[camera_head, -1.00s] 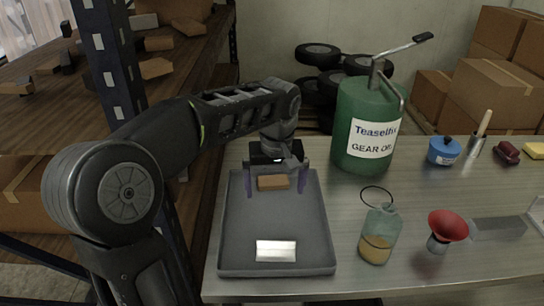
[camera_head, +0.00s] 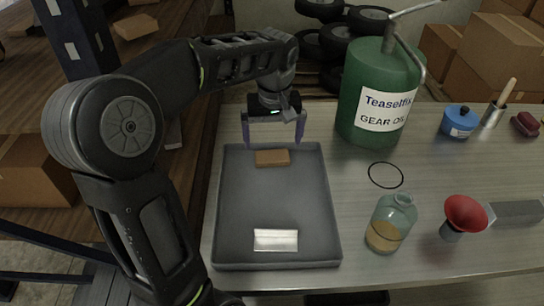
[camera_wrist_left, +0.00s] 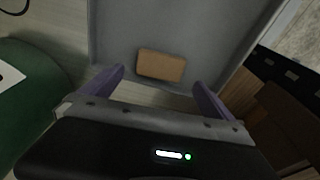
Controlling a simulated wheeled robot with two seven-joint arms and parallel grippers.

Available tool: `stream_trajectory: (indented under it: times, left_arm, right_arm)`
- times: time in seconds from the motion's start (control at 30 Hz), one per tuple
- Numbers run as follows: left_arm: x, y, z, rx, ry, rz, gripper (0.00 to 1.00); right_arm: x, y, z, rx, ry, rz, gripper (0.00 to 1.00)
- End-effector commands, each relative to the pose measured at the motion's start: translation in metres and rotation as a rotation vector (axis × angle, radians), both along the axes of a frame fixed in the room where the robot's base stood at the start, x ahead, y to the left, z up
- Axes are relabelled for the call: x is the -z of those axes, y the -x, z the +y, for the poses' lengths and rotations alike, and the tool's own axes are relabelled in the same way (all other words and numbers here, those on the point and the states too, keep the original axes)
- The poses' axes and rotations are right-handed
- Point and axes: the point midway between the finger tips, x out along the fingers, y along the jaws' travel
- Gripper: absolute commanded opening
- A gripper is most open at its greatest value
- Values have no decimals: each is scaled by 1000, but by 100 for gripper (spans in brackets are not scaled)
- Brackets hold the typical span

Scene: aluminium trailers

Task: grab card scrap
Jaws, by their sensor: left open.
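The card scrap (camera_head: 272,157) is a small flat brown piece lying in the grey tray (camera_head: 229,262), near its far wall. It also shows in the left wrist view (camera_wrist_left: 161,66), just beyond the fingertips. My left gripper (camera_head: 272,140) is open and empty, its purple fingers spread wider than the scrap. In the head view it hangs by the tray's far edge, above and apart from the scrap. My right gripper is not in view.
A green gear oil can (camera_head: 379,95) stands right of my left gripper. A glass bottle (camera_head: 391,222), a red funnel (camera_head: 465,213) and a black ring (camera_head: 385,175) are right of the tray. A pale metallic plate (camera_head: 276,240) lies in the tray's near part.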

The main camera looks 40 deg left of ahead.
Motion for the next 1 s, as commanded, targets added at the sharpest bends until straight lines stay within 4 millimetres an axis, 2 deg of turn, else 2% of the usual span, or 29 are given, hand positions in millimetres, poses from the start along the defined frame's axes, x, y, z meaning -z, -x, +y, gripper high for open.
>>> stream_trajectory:
  times: [0.37,0.47,0.73,1.0]
  left_arm:
    - [6,0,1,-1,0,0,100]
    - [14,-1,2,0,1,2,100]
    - [51,-4,6,-2,2,3,100]
    - [57,-5,6,-1,1,-1,100]
  right_arm:
    - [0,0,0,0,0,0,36]
    - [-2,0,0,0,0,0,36]
    - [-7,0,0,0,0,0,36]
    - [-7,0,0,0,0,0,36]
